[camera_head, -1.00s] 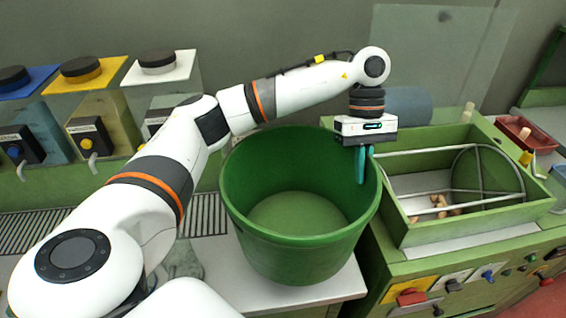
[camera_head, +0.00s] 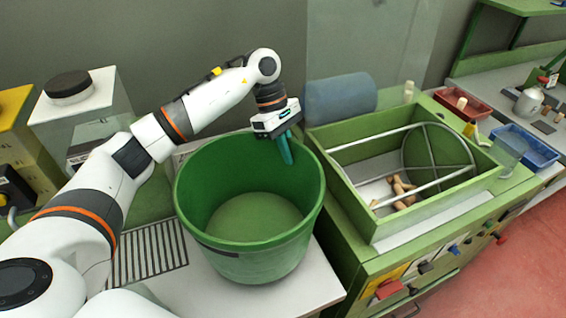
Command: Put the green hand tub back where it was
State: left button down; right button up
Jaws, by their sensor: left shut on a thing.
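The green hand tub (camera_head: 250,262) is a wide, empty-looking round bucket, upright at the middle left of the head view. It is over or on the pale worktop left of the green machine; I cannot tell whether its base touches. My left gripper (camera_head: 286,148) comes down at the tub's far right rim and is shut on it, with a teal finger showing inside the wall. The other finger is hidden behind the rim. My right gripper is not in view.
A slotted drain grate (camera_head: 148,252) lies to the left. Blue (camera_head: 528,150) and red (camera_head: 460,104) trays are farther right.

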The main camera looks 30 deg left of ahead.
aim_at(287, 166)
pick_arm(q)
jog(key=shift+f+p, duration=0.55)
jog(key=shift+f, duration=1.45)
jog(key=shift+f, duration=0.1)
jog(key=c, duration=1.6)
grip_release()
